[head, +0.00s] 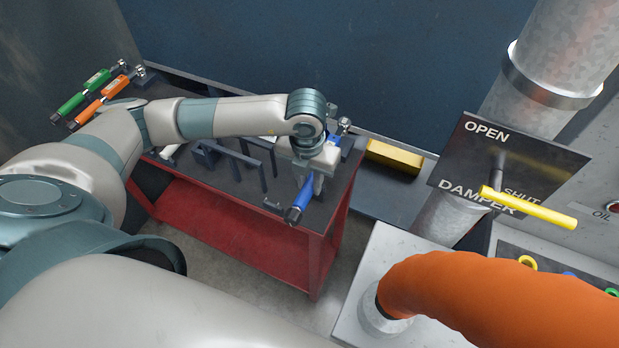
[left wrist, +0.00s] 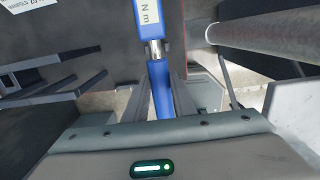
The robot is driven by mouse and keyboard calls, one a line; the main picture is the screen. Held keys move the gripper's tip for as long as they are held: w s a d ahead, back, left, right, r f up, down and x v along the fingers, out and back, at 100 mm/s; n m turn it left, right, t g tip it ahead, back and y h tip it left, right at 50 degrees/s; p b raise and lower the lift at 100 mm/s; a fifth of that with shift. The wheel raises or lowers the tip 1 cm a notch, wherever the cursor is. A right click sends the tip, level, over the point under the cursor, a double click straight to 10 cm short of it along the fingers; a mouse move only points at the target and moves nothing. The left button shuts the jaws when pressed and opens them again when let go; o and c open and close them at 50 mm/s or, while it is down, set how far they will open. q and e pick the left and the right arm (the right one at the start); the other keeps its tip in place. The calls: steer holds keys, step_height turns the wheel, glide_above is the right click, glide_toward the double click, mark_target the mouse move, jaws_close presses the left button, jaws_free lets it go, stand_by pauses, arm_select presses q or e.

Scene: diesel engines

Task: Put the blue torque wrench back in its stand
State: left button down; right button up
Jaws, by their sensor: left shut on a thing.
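The blue torque wrench (head: 300,200) is held by my left gripper (head: 314,178) near the right end of the bench. Its dark handle end points toward the bench's front edge and its metal head shows behind the gripper. In the left wrist view, the wrench's blue body (left wrist: 162,92) runs between the two fingers. A dark stand with upright forked brackets (head: 238,158) is on the bench to the left of the gripper; my arm hides part of it. Its brackets (left wrist: 50,88) also show at the left of the left wrist view. My right gripper is out of view.
A green wrench (head: 84,92) and an orange wrench (head: 103,96) lie at the far left of the red bench (head: 240,228). A yellow block (head: 394,157) is right of the bench. A damper panel with a yellow lever (head: 530,208) and a thick orange hose (head: 480,295) are at the right.

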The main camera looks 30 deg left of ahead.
arm_select(q)
steer(key=shift+f+b, duration=1)
steer(key=shift+f, duration=0.3)
steer(key=shift+f+b, duration=0.35)
steer(key=shift+f, duration=0.05)
steer(key=shift+s+f+b, duration=0.1)
steer(key=shift+f+b, duration=0.6)
steer(key=shift+b, duration=0.4)
stand_by(0.9)
steer(key=c, duration=1.1)
jaws_free()
steer(key=shift+s+r+p, duration=0.2)
steer(key=shift+r+p, duration=0.75)
steer(key=shift+r, duration=1.05)
steer(key=shift+s+r+p, duration=0.15)
steer(key=shift+r+p, duration=1.55)
steer(key=shift+r, duration=1.3)
